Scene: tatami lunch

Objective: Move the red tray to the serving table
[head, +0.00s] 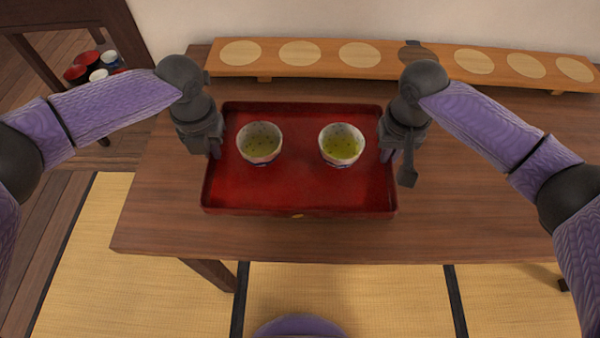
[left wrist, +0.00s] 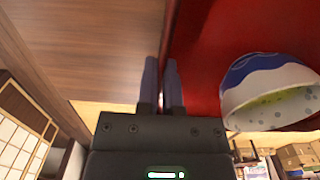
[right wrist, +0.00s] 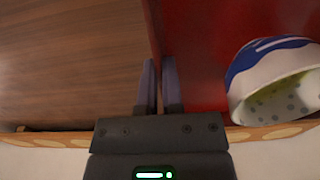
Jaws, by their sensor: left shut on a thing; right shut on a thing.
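The red tray (head: 298,190) is on the wooden table, with two bowls of green tea on it. The left bowl (head: 261,144) and the right bowl (head: 341,145) stand upright and apart. My left gripper (head: 215,150) is shut on the tray's left rim; the left wrist view shows its fingers (left wrist: 161,90) on either side of the red wall. My right gripper (head: 386,150) is shut on the right rim, and its fingers (right wrist: 159,88) straddle the wall in the right wrist view. I cannot tell whether the tray is lifted off the table.
The wooden table (head: 160,215) has bare room left of and in front of the tray. A long raised board (head: 420,68) with round pale discs stands along its back. Cups (head: 95,68) sit at the far left. Tatami (head: 350,290) lies in front.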

